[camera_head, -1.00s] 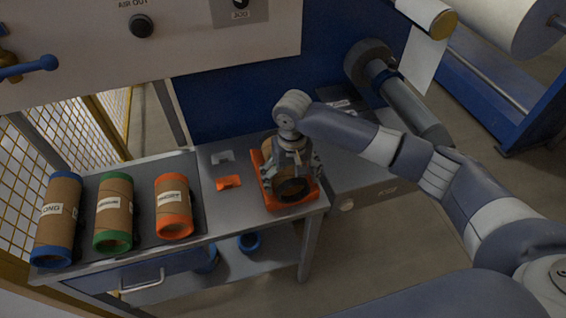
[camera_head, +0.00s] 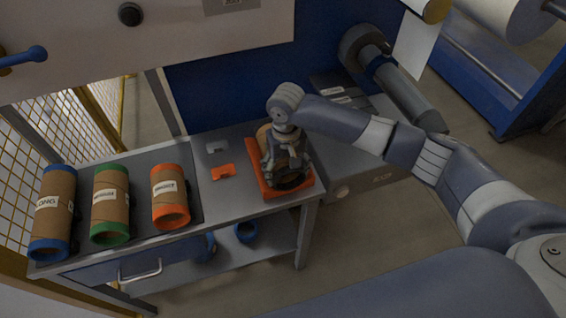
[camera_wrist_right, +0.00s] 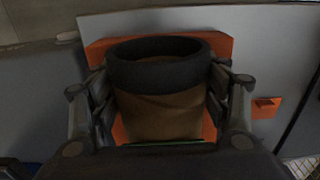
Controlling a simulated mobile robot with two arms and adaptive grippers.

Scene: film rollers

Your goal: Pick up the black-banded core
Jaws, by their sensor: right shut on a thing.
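The black-banded core (camera_wrist_right: 160,112) is a brown cardboard tube with a black band at its end. In the right wrist view it lies between my two fingers, over an orange cradle (camera_wrist_right: 220,45). My right gripper (camera_wrist_right: 160,110) is shut on the core, one finger on each side. In the head view the right gripper (camera_head: 287,165) points down over the orange cradle (camera_head: 255,150) at the table's right end and covers most of the core (camera_head: 264,134). I cannot tell whether the core still touches the cradle. My left gripper is not in view.
Blue-banded (camera_head: 52,210), green-banded (camera_head: 110,205) and orange-banded (camera_head: 170,195) cores lie on a dark mat at the table's left. A grey roller (camera_head: 400,85) stands out at the right.

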